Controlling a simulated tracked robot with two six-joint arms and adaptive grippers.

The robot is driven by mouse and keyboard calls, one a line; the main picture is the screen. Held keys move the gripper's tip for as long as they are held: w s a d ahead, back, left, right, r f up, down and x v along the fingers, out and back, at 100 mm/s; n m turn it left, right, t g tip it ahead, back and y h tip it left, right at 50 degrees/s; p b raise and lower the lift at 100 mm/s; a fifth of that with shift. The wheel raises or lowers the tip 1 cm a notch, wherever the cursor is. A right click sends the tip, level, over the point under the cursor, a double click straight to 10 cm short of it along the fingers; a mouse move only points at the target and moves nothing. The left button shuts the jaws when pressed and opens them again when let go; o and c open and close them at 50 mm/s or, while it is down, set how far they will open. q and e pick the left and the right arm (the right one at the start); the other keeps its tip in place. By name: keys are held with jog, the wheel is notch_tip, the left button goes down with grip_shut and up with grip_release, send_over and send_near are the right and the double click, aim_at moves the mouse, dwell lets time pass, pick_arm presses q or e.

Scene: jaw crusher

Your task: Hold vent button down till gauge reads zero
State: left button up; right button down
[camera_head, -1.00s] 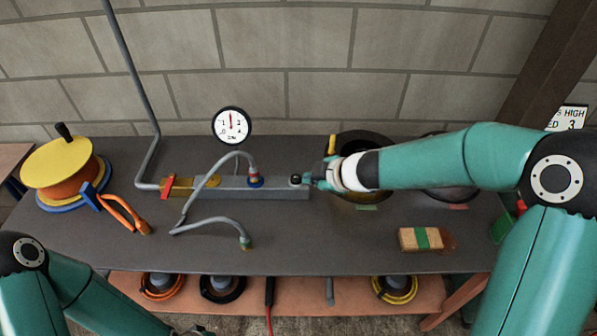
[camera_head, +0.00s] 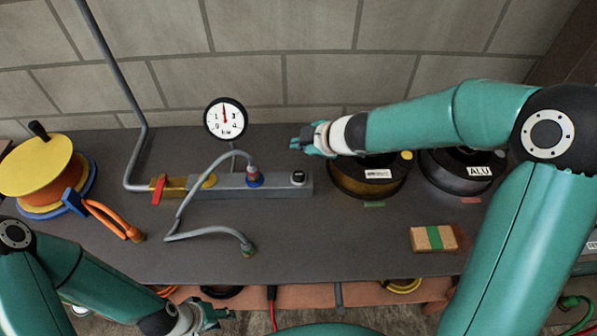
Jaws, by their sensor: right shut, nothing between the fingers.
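The vent button looks to be the small dark knob (camera_head: 298,177) on the right end of the grey manifold block (camera_head: 230,186). The round white gauge (camera_head: 226,118) stands behind the block, its red needle pointing about straight up, not at the scale's low end. My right gripper (camera_head: 297,145) is shut and empty, behind and above the knob and apart from it. My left gripper (camera_head: 222,314) is low at the front edge of the bench; its fingers are too small to tell open or shut.
A grey hose (camera_head: 200,197) loops from the block onto the bench. A red-handled valve (camera_head: 159,189) is at the block's left end. A yellow-orange reel (camera_head: 42,176) stands left, dark spools (camera_head: 367,180) right. A wood block (camera_head: 433,239) lies front right.

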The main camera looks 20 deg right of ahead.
aim_at(295, 172)
jog(key=shift+f+b, duration=4.4)
jog(key=shift+f, duration=0.1)
jog(key=shift+f+b, duration=0.25)
jog(key=shift+b, duration=0.05)
jog(key=shift+s+f+b, duration=0.1)
jog(key=shift+f+b, duration=0.45)
dwell(1.6)
jog(key=shift+r+p, duration=1.05)
